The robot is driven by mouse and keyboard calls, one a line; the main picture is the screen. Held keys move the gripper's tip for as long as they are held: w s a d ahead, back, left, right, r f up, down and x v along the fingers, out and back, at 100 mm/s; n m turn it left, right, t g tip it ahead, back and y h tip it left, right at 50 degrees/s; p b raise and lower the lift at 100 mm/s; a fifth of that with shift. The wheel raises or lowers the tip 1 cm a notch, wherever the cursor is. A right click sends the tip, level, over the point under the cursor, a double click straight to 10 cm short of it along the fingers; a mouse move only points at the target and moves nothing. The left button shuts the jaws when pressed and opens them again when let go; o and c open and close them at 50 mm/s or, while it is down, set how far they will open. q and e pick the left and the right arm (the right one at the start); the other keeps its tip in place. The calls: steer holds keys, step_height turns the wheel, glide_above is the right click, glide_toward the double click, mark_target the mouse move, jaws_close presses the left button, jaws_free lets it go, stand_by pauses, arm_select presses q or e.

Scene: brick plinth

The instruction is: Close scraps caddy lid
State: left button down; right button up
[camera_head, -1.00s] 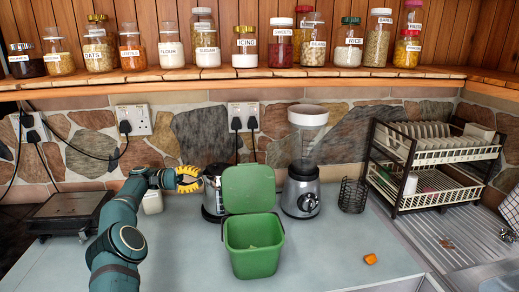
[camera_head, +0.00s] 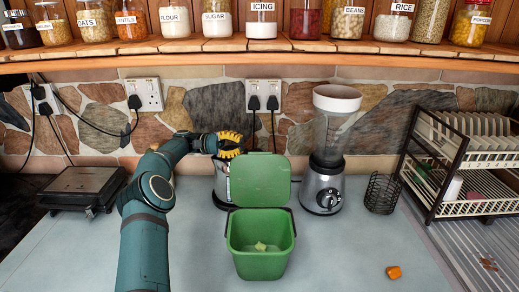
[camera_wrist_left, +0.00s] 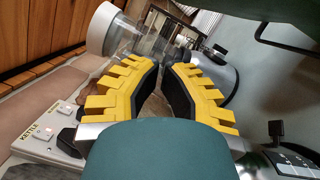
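The green scraps caddy (camera_head: 262,262) stands on the counter in the head view, with a pale scrap inside. Its green lid (camera_head: 258,180) is raised upright at the back edge. My left gripper (camera_head: 230,145) with yellow fingers is just behind and left of the lid's top, apart from it as far as I can see. In the left wrist view its fingers (camera_wrist_left: 162,80) have a narrow gap with nothing between them. A dark green edge at the top right of that view may be the lid (camera_wrist_left: 285,12). My right gripper is not in view.
A kettle (camera_head: 221,188) stands behind the lid, close under my left gripper. A blender (camera_head: 323,188) is to the right, then a wire holder (camera_head: 382,193) and dish rack (camera_head: 470,207). An orange scrap (camera_head: 393,272) lies front right. A black grill (camera_head: 82,187) is at left.

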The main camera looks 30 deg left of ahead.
arm_select(q)
steer(key=s+d+r, duration=0.1)
steer(key=d, duration=0.7)
steer(key=shift+d+r, duration=0.15)
steer(key=shift+r, duration=0.25)
steer(key=shift+s, duration=0.1)
